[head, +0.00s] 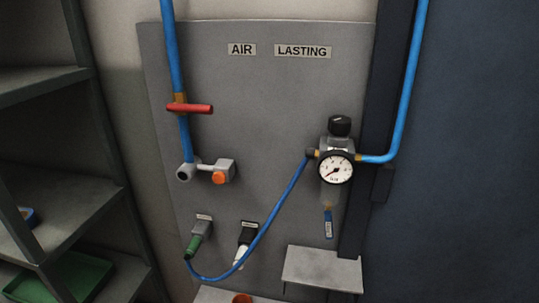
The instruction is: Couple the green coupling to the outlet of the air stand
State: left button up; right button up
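The green coupling (193,246) is at the lower left of the grey panel. It sits at the lower end of a grey, labelled socket or holder (203,226), tilted down to the left. A thin blue hose (277,210) runs from near its lower end, sags, and rises to the left side of the gauge unit (337,168). A grey fitting with an orange round end (219,177) sits below the blue pipe on the left; I cannot tell whether this is the outlet. Neither of my grippers is in view.
A red lever valve (190,108) is on the left blue pipe (170,50). A white-ended piece (240,254) hangs right of the green coupling, partly behind the hose. A small grey shelf (322,268) juts out at lower right. Dark shelving with a green tray (84,280) stands left.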

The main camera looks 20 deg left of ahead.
aim_at(191, 251)
jog(key=u, duration=1.35)
